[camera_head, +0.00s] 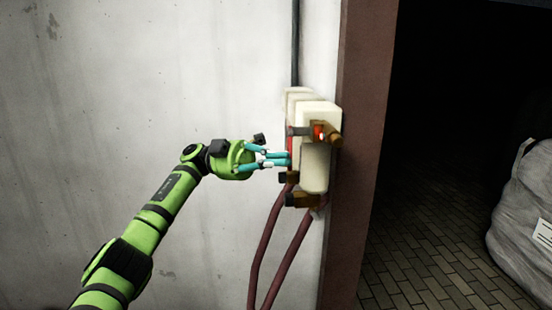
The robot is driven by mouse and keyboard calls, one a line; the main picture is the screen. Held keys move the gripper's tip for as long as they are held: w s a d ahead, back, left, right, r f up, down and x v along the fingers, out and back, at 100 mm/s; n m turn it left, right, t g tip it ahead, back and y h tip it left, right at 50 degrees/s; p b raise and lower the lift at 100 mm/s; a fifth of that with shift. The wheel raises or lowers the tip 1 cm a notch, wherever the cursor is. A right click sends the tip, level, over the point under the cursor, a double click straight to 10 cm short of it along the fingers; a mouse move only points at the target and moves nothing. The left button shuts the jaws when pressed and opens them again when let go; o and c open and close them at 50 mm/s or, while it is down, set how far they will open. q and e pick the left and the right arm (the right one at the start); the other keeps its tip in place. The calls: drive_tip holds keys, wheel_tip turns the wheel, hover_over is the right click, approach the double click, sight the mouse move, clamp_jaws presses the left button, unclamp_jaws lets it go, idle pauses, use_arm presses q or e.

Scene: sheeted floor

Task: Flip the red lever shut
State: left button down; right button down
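A cream-white switch box (315,168) is mounted on the wall, with brown and grey fittings at its top and bottom. A narrow red part (290,146), perhaps the red lever, shows at the box's left side, mostly hidden. A smaller red patch (318,131) shows by the upper brown fitting. My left gripper (287,158), green with teal fingers, reaches in from the left. Its fingertips are at the box's left side, close by the red part. I cannot tell whether they touch it or how far apart they are. My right gripper is out of view.
Two dark red hoses (262,245) hang below the box, and a dark conduit (295,45) runs up from it. A brown door frame (362,150) stands just right. Beyond it are a dark opening, brick floor and a grey sack (525,215). The wall at left is clear.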

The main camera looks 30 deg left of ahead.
use_arm(q)
drive_tip(key=shift+w, duration=0.15)
idle(0.5)
drive_tip(key=v, duration=0.7)
drive_tip(key=shift+a, duration=0.3)
idle(0.5)
